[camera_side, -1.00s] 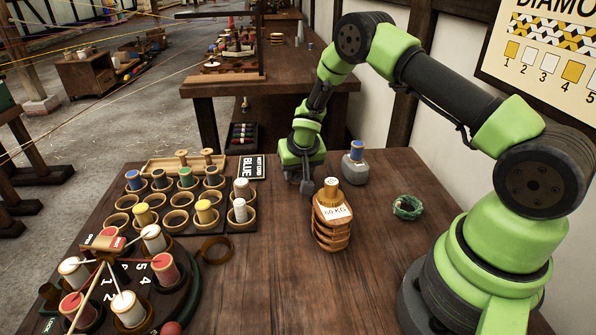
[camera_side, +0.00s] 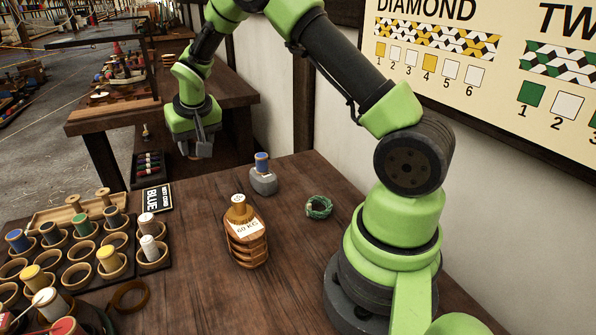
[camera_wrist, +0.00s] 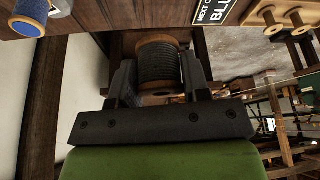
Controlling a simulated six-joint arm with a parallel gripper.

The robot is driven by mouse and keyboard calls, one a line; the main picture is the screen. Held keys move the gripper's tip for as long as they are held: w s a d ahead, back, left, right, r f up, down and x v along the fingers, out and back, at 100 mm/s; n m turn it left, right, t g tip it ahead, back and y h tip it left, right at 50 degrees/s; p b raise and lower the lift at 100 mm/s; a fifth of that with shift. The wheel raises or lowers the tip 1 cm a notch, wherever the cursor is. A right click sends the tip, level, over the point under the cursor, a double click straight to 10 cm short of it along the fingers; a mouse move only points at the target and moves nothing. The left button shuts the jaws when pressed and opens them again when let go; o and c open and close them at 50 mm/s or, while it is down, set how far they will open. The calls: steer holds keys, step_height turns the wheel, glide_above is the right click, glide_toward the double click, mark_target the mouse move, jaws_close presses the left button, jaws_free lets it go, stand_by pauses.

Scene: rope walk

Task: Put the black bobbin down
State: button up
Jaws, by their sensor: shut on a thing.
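The black bobbin (camera_wrist: 158,62), dark thread wound between wooden flanges, sits between my gripper's two fingers in the wrist view. My gripper (camera_wrist: 158,82) is shut on it. In the side view my gripper (camera_side: 197,148) hangs above and beyond the back edge of the wooden table (camera_side: 200,240); I cannot make out the bobbin there. The bobbin rack (camera_side: 82,238), with several round wooden cups, stands at the table's left. Some cups hold bobbins and others look empty.
A stack marked 60 KG (camera_side: 246,240) stands mid-table with a bobbin on top. A sign (camera_side: 157,199) stands by the rack. Bare table lies at front centre.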

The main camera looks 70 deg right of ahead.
steer(key=shift+s+d+r, duration=0.1)
steer(key=shift+d+r, duration=0.15)
steer(key=shift+r, duration=0.35)
steer(key=shift+s+d+r, duration=0.1)
steer(key=shift+d+r, duration=0.1)
steer(key=shift+r, duration=0.4)
steer(key=s+d+m+g+h, duration=0.25)
steer(key=s+d+m, duration=0.55)
steer(key=d+m, duration=0.4)
steer(key=m+g+y, duration=0.2)
steer(key=m+g, duration=0.2)
steer(key=m, duration=0.4)
glide_above(314, 170)
steer(key=a, duration=0.1)
steer(key=f, duration=1)
steer(key=shift+w+a+f, duration=0.1)
steer(key=shift+w, duration=0.3)
steer(key=shift+f, duration=2.45)
steer(key=shift+f, duration=0.1)
steer(key=o, duration=0.9)
